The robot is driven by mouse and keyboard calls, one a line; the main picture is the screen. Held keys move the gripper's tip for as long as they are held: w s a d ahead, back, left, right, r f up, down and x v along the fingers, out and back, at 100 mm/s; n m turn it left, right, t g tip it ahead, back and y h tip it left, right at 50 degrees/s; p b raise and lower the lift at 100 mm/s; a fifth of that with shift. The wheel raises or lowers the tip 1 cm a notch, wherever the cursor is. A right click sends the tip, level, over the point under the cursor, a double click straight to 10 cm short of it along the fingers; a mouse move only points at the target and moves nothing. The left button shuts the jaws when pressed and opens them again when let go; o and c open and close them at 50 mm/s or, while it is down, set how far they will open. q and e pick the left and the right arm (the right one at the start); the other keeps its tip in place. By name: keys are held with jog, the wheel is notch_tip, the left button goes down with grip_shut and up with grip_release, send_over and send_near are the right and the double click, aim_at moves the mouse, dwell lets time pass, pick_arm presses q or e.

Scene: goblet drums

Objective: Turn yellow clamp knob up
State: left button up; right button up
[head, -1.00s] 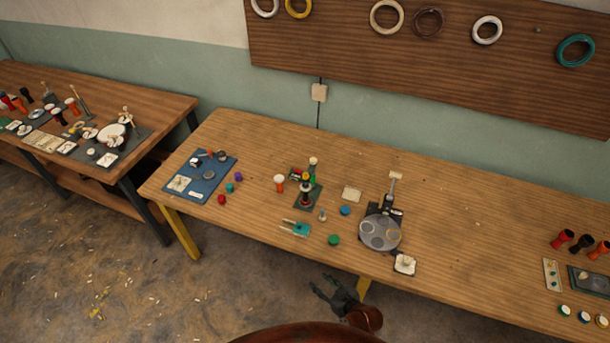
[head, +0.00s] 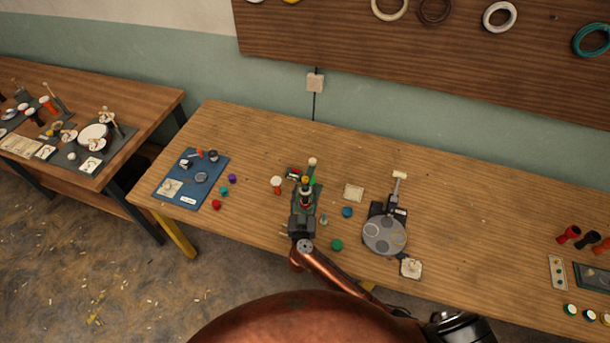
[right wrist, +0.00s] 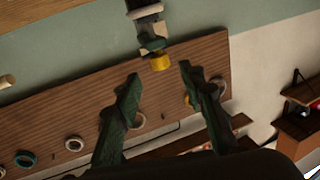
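The yellow clamp knob (right wrist: 160,62) shows in the right wrist view at the end of a dark green and grey clamp (right wrist: 150,35). My right gripper (right wrist: 158,72) is open. Its two green fingers are apart, with the knob between and just beyond their tips; I see no contact. In the head view a small yellow spot, likely the knob (head: 306,180), shows on the clamp stand (head: 313,190). My right gripper (head: 303,212) is at the stand's near side and hides its lower part. My left gripper is not in view.
Left of the stand lie a blue mat (head: 190,195) and small coloured pieces. A white-topped goblet drum (head: 277,184) stands close by. To the right are a blue cap (head: 347,212), a green cap (head: 337,244) and a grey round plate (head: 384,236). Bare table lies behind.

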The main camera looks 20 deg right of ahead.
aim_at(305, 181)
jog(key=x, duration=0.5)
jog(key=shift+w, duration=0.55)
jog(key=shift+w+d, duration=0.2)
jog(key=c, duration=0.6)
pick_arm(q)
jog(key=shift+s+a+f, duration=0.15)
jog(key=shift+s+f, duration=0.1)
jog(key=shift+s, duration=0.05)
pick_arm(e)
grip_shut()
